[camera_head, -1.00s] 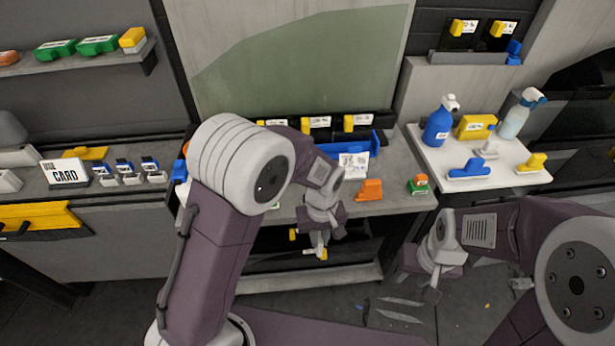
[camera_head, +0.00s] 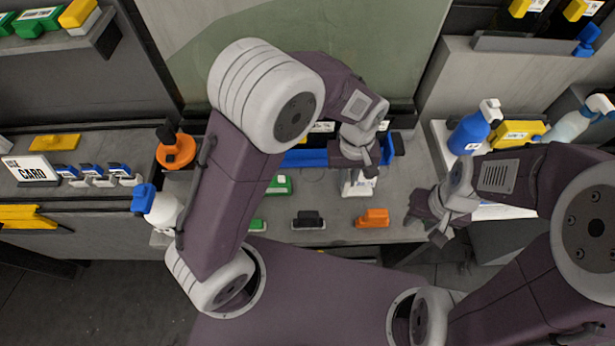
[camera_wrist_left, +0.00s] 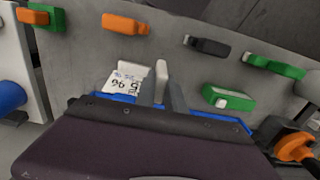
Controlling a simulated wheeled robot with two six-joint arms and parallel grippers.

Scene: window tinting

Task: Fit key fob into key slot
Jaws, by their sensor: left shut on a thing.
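My left gripper (camera_head: 358,178) is over the middle of the workbench, in front of the blue tray (camera_head: 305,158). In the left wrist view, its fingers (camera_wrist_left: 161,90) are close together on a small pale piece (camera_wrist_left: 161,70), mostly hidden between them. I cannot tell whether this piece is the key fob. A white card with printed figures (camera_wrist_left: 125,80) shows beside the fingers; I cannot tell whether they touch it. No key slot can be made out for certain. My right gripper (camera_head: 430,230) is at the bench's right front corner; its jaws are unclear.
On the bench are a black piece (camera_head: 308,220), an orange piece (camera_head: 372,218) and green pieces (camera_head: 279,184). A white spray bottle (camera_head: 163,210) stands left of my left arm. The right-hand shelf holds a blue bottle (camera_head: 472,132) and a yellow block (camera_head: 517,132).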

